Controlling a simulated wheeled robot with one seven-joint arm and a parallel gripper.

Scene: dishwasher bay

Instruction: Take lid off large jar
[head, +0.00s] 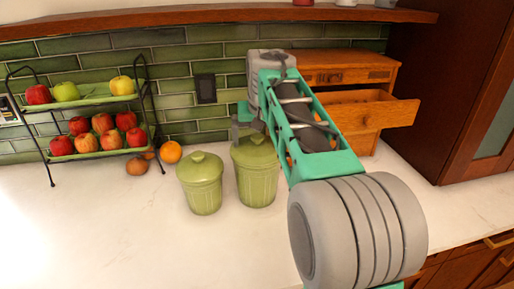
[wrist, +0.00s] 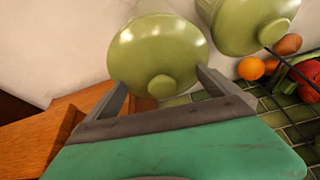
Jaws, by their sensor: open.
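The large green jar (head: 257,185) stands upright on the white counter, with its domed green lid (head: 262,154) on top. My gripper (head: 250,126) is at the lid, partly covering it in the head view. In the wrist view the lid (wrist: 150,48) and its round knob (wrist: 160,86) show between my two open fingers (wrist: 162,78). The knob lies between the fingers, and neither finger is visibly closed on it. I cannot tell whether a finger touches the lid. The large jar's body is mostly hidden in the wrist view.
A smaller lidded green jar (head: 201,188) stands close to the left. Beyond it are an orange (head: 171,152) and a two-tier fruit rack (head: 95,155). A wooden cabinet with an open drawer (head: 375,115) stands behind right. The front left counter (head: 110,235) is clear.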

